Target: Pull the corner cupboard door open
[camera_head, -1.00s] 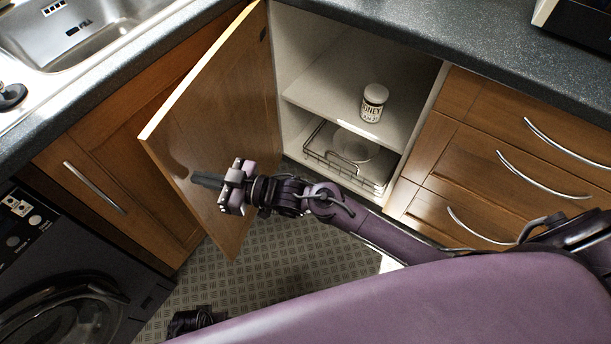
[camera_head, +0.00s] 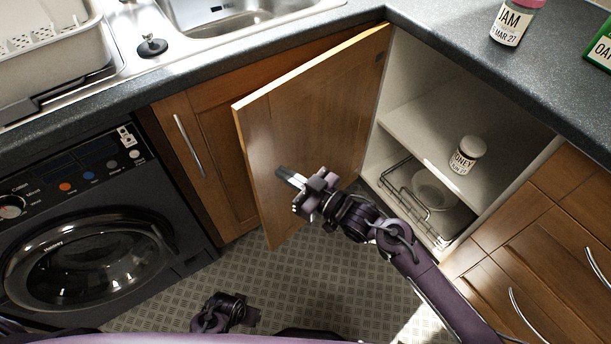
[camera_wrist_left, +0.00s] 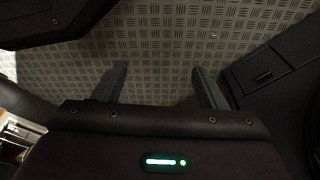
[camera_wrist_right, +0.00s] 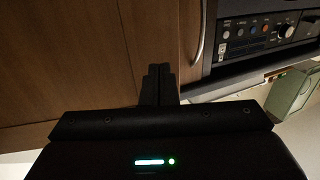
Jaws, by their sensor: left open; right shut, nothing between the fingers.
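The corner cupboard door (camera_head: 318,120) stands wide open in the head view, swung out from its hinge side near the corner, with its inner face towards me. My right gripper (camera_head: 284,174) is shut and empty in front of the door's inner face; I cannot tell whether it touches it. In the right wrist view its fingers (camera_wrist_right: 159,84) are together before brown wood. The cupboard interior (camera_head: 420,120) shows a shelf with a honey jar (camera_head: 465,156) and a wire rack with a bowl (camera_head: 432,190) below. My left gripper (camera_wrist_left: 160,85) is open and empty above the floor.
A washing machine (camera_head: 85,255) stands at the left beside a closed wooden panel with a bar handle (camera_head: 189,146). Drawers (camera_head: 545,245) are at the right. The patterned floor (camera_head: 290,270) before the cupboard is clear. A jam jar (camera_head: 513,22) stands on the worktop.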

